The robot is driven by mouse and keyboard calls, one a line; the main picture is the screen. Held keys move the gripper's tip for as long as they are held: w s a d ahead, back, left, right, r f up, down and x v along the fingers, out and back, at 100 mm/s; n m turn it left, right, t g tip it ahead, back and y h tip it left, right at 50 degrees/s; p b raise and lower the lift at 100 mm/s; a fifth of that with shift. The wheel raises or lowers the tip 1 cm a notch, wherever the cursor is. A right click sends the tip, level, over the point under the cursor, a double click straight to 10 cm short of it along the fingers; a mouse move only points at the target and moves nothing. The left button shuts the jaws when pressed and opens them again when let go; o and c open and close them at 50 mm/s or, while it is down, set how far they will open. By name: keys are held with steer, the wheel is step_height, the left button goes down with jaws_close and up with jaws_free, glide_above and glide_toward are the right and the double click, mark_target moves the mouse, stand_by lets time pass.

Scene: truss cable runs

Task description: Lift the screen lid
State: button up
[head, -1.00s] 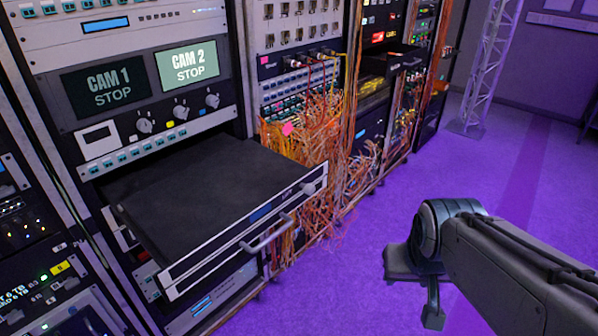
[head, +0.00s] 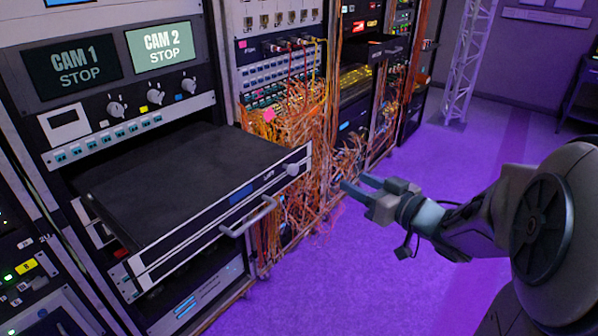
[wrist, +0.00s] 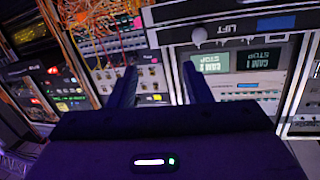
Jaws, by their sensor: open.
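The screen lid (head: 180,180) is the flat black top of a drawer unit pulled out of the rack. It looks closed and level. In the wrist view the unit's front (wrist: 235,28) appears upside down at the top right, with the word LIFT. My gripper (head: 356,184) is open and empty, to the right of the unit's front corner and apart from it. Its two fingers also show in the wrist view (wrist: 160,85).
Orange cables (head: 290,150) hang in a tangle from the rack behind the unit, close to my fingertips in the picture. Two screens reading CAM 1 (head: 72,68) and CAM 2 (head: 160,46) sit above the lid. The purple floor (head: 340,290) in front is clear.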

mark_target(296, 170)
steer(key=w+a+y, duration=0.1)
steer(key=a, duration=0.3)
steer(key=w+a+n+g+y, duration=0.1)
steer(key=w+a, duration=0.1)
steer(key=a, duration=0.2)
steer(key=w+a+g+y, duration=0.1)
steer(key=w+a, duration=0.1)
steer(key=a, duration=0.2)
steer(key=shift+w+a+f+y, duration=0.25)
steer(key=shift+a+f+y, duration=0.05)
steer(key=shift+a, duration=0.1)
jaws_close()
